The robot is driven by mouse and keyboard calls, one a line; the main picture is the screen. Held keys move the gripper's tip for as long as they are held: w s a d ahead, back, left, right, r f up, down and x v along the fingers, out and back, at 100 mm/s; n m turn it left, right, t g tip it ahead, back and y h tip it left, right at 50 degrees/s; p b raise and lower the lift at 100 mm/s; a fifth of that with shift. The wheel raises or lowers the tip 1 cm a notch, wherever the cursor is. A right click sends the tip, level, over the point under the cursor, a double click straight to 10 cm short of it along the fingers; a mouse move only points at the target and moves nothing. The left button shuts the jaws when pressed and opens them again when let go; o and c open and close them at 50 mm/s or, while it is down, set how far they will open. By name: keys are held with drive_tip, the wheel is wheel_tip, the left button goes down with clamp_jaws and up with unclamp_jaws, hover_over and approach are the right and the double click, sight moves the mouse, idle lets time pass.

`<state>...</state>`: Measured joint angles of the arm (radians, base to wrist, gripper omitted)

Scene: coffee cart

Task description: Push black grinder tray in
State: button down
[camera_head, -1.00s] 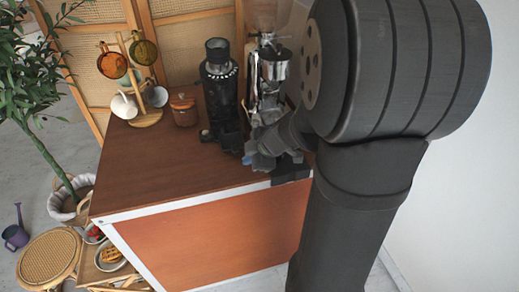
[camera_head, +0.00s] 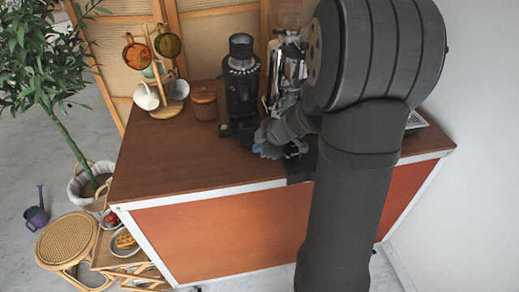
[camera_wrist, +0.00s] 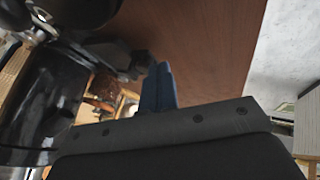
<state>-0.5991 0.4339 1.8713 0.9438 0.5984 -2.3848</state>
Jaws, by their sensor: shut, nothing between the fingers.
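The black grinder (camera_head: 242,85) stands on the brown cart top, with a wider base at its foot. In the wrist view the glossy black grinder (camera_wrist: 45,105) fills the left side. The grinder tray cannot be clearly told apart from the dark base. My gripper (camera_head: 259,149) is low over the cart top, just right of and in front of the grinder's base. In the wrist view my gripper's blue fingers (camera_wrist: 158,88) are together with nothing between them, close to a dark part beside the grinder. I cannot tell whether they touch it.
A silver machine (camera_head: 287,70) stands right of the grinder, partly behind my arm. A brown lidded jar (camera_head: 204,104) and a mug rack (camera_head: 165,111) are to the left. The cart top (camera_head: 160,160) is clear at the front left. A white wall is at the right.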

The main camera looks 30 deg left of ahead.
sight(254, 143)
drive_tip(key=shift+w+a, duration=1.1)
